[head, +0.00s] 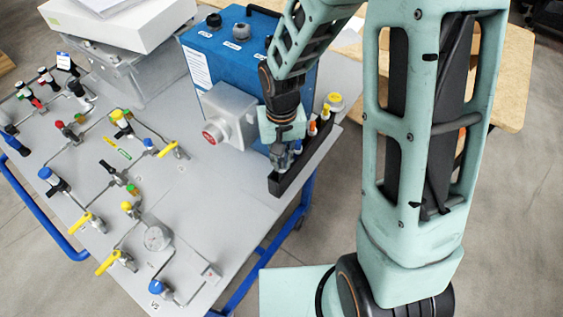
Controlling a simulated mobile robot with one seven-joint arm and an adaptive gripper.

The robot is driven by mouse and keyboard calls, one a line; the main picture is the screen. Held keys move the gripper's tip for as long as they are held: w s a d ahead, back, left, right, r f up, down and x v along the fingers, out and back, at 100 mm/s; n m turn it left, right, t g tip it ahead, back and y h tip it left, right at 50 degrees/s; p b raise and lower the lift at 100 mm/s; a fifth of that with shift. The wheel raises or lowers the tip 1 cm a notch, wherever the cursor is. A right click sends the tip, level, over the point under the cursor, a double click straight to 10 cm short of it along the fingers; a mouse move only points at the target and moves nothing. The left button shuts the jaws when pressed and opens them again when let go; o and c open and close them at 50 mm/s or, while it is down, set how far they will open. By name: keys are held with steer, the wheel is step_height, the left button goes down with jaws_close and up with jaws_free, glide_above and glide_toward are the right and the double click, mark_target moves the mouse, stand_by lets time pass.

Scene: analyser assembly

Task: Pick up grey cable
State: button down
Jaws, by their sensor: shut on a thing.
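My gripper (284,157) points down over the near part of a long black holder (305,162) at the right edge of the grey panel. It is shut on a small grey piece at the holder, which I take to be the grey cable; the fingers and my wrist hide most of it. I cannot tell whether the piece is seated in the holder or lifted clear.
A blue box (222,60) and a grey housing with a red button (211,133) stand close left of my gripper. Yellow-handled valves (112,262) and a round gauge (155,238) cover the panel's left and front. A yellow-topped knob (335,100) sits beyond the holder. A wooden table (508,75) is behind.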

step_height(320, 180, up, 25)
steer(key=p, duration=0.5)
steer(key=shift+f, duration=0.15)
stand_by(0.5)
